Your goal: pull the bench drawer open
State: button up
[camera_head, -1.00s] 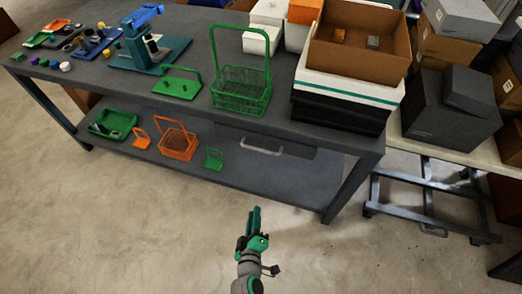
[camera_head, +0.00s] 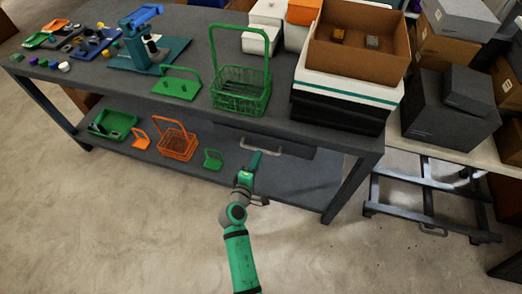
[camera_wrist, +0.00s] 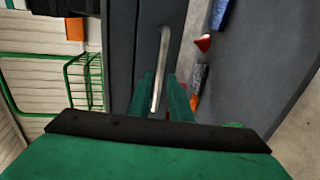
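The bench drawer (camera_head: 290,150) is a dark grey front under the bench top, and it looks shut. Its pale bar handle (camera_head: 272,150) also shows in the wrist view (camera_wrist: 163,58), running lengthwise between the fingers. My gripper (camera_head: 255,156) is at the left end of the handle in the head view. In the wrist view its two green fingers (camera_wrist: 160,92) stand apart, one on each side of the bar, with a gap showing. The lower end of the bar comes close to the left finger; I cannot tell if they touch.
A green wire basket (camera_head: 240,90) and a brown box (camera_head: 358,42) on stacked cases stand on the bench top. An orange basket (camera_head: 177,143) and a small green holder (camera_head: 213,159) sit on the lower shelf, left of my arm. The floor in front is clear.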

jog(key=x, duration=0.5)
jog(key=shift+w+d, duration=0.15)
jog(key=shift+w, duration=0.2)
grip_shut()
